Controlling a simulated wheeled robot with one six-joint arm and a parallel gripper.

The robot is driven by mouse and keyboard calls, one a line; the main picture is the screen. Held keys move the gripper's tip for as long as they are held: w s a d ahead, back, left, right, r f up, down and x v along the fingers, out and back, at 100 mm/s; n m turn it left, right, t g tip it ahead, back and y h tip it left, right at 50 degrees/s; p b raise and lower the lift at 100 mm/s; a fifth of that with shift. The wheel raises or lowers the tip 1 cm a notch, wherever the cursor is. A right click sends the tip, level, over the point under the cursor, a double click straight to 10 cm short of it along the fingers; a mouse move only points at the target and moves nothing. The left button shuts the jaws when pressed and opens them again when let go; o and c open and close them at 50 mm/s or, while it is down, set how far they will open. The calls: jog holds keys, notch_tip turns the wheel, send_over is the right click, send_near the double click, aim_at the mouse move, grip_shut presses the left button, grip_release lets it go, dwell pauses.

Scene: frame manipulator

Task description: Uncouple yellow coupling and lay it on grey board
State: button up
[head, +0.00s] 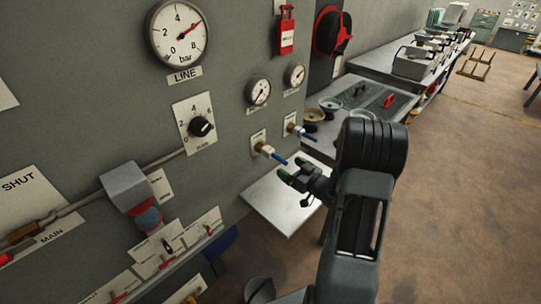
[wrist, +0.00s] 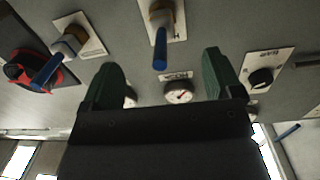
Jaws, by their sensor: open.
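My gripper (head: 293,169) is open and empty, just in front of two wall fittings. Its green-tipped fingers (wrist: 161,60) stand apart in the wrist view. The nearer fitting (head: 264,149) has a yellowish body and a blue lever, which points out from the wall; it also shows in the wrist view (wrist: 161,17). The other fitting (head: 293,129) looks alike and is at its right. I cannot make out a separate yellow coupling. A dark grey board (head: 397,111) lies on the bench behind my arm, with a red item and a black item on it; my arm hides part of it.
A light shelf (head: 286,218) sticks out below the fittings. Two small gauges (head: 258,91) hang above them, with a large line gauge (head: 177,33) at upper left. A grey box on a pipe (head: 125,186) and levers are at lower left. The floor at right is free.

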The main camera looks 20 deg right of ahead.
jog(key=s+d+r, duration=0.1)
jog(key=s, duration=0.7)
jog(key=shift+d+r, duration=0.25)
jog(key=shift+r, duration=0.05)
